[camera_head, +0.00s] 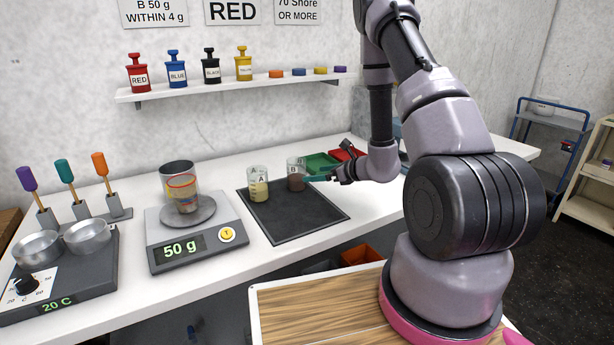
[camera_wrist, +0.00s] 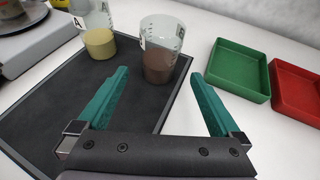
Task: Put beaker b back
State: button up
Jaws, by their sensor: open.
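Beaker b (camera_head: 296,176) holds a brown material and stands upright on the dark mat (camera_head: 292,226), near its far right edge. It also shows in the wrist view (camera_wrist: 160,58), standing beyond my fingertips. Beaker a (camera_head: 258,187), with yellowish content, stands to its left on the same mat. My gripper (camera_head: 326,176) is just right of beaker b in the head view. In the wrist view my gripper (camera_wrist: 160,72) is open and empty, with its two teal fingers apart on the near side of beaker b.
A green tray (camera_wrist: 238,72) and a red tray (camera_wrist: 297,95) lie right of the mat. A hotplate (camera_head: 60,275) with two pans stands at the left. The front of the mat is clear.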

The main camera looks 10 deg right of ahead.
jog(key=shift+v, duration=1)
jog(key=s+a+r+n+g+y, duration=0.2)
jog(key=s+a+r+n+g, duration=0.35)
jog(key=r, duration=0.55)
jog(key=s+a+r+n+g+y, duration=0.1)
jog(key=s+a+r+n+g, duration=0.1)
jog(key=s+a+r+n, duration=0.75)
jog(key=s+d+r+n+t+h, duration=0.4)
jog(key=s+d+r+n+h, duration=0.5)
jog(key=s+d+r, duration=0.3)
notch_tip(320, 180, up, 3)
jog(key=shift+s+d+f, duration=0.15)
jog(key=shift+d, duration=0.9)
